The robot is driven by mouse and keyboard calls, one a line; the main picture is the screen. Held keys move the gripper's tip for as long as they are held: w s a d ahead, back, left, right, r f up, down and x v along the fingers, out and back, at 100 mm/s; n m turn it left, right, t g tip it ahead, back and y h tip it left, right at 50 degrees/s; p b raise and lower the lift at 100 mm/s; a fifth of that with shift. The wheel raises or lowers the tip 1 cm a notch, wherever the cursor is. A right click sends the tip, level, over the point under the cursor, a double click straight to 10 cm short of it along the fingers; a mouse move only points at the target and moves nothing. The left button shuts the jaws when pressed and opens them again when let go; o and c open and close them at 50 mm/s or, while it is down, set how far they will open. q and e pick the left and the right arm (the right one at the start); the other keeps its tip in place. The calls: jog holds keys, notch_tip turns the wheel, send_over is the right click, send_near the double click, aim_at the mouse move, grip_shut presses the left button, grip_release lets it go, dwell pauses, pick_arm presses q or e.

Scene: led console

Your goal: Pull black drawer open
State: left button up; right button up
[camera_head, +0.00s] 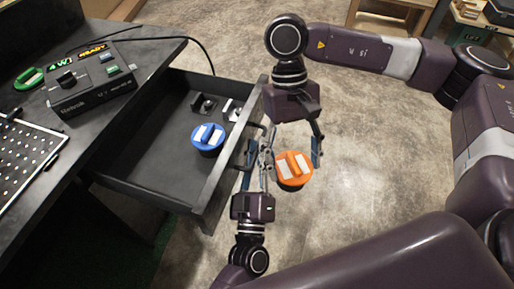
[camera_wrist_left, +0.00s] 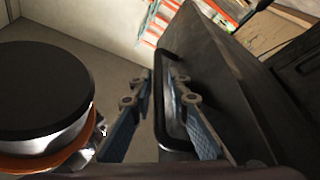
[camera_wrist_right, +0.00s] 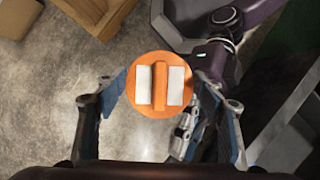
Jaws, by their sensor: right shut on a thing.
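The black drawer (camera_head: 140,165) stands pulled out from the dark desk, its inside in view. Its bar handle (camera_wrist_left: 158,100) is on the front face. My left gripper (camera_head: 257,150) is at the handle. In the left wrist view its fingers (camera_wrist_left: 160,85) straddle the bar, with a gap showing beside it. My right gripper (camera_head: 293,138) is shut on a round orange knob piece (camera_head: 294,172) with white patches, off the floor just right of the drawer front. The orange piece also shows between the fingers in the right wrist view (camera_wrist_right: 160,95).
A blue knob piece (camera_head: 207,138) and small black parts (camera_head: 204,105) lie in the drawer. On the desk are a control box (camera_head: 92,80), a green ring-shaped piece (camera_head: 28,79) and a perforated plate (camera_head: 25,150). Concrete floor (camera_head: 350,190) is clear to the right.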

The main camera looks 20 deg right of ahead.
pick_arm(q)
jog(key=v, duration=1.2)
jog(key=shift+a+f, duration=0.1)
jog(key=shift+f, duration=0.05)
